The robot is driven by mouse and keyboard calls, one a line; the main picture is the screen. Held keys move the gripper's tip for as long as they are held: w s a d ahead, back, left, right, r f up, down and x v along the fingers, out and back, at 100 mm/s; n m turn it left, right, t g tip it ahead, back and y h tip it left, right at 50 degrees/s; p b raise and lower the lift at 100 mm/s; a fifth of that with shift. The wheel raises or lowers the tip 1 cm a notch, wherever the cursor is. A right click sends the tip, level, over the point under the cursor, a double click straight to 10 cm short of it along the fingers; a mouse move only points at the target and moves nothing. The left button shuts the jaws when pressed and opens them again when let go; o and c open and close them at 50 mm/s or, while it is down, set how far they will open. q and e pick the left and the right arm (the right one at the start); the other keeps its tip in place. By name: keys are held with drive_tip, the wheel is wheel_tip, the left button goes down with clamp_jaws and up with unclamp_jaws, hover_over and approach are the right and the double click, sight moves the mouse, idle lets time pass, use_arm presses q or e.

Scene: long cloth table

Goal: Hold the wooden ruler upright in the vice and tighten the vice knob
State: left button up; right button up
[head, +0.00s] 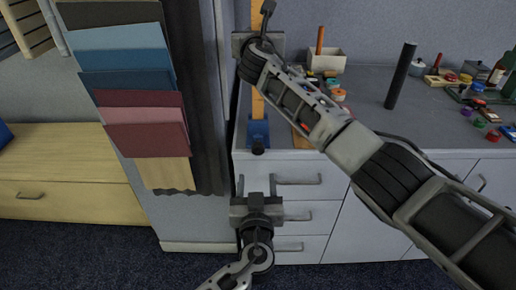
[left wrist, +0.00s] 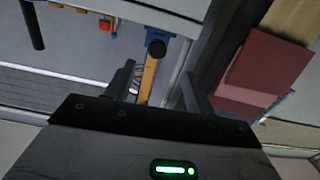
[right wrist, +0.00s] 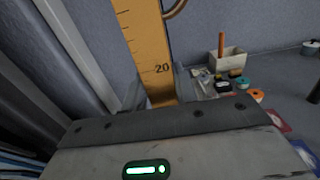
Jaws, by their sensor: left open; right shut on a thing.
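The wooden ruler (head: 257,106) stands upright, its lower end at the blue vice (head: 258,130) on the bench's front left corner. I cannot tell how far it sits between the jaws. The dark vice knob (head: 258,149) faces front; it also shows in the left wrist view (left wrist: 156,48). My right gripper (head: 257,40) is shut on the ruler well above the vice; the ruler (right wrist: 146,50) fills the middle of the right wrist view, near its 20 mark. My left gripper (head: 257,190) is open and empty, below and in front of the knob, not touching it.
A dark upright cylinder (head: 401,76), a pale box (head: 326,60) and several small items stand on the grey bench (head: 365,100). White drawers (head: 310,190) are below it. Coloured cloth samples (head: 145,110) hang at the left. My right arm crosses above the bench.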

sight(258, 152)
use_arm(q)
drive_tip(key=w, duration=1.2)
drive_tip(key=shift+w+d+r, duration=0.1)
drive_tip(key=shift+d+r, duration=0.05)
drive_tip(key=shift+r, duration=0.05)
drive_tip(key=c, duration=1)
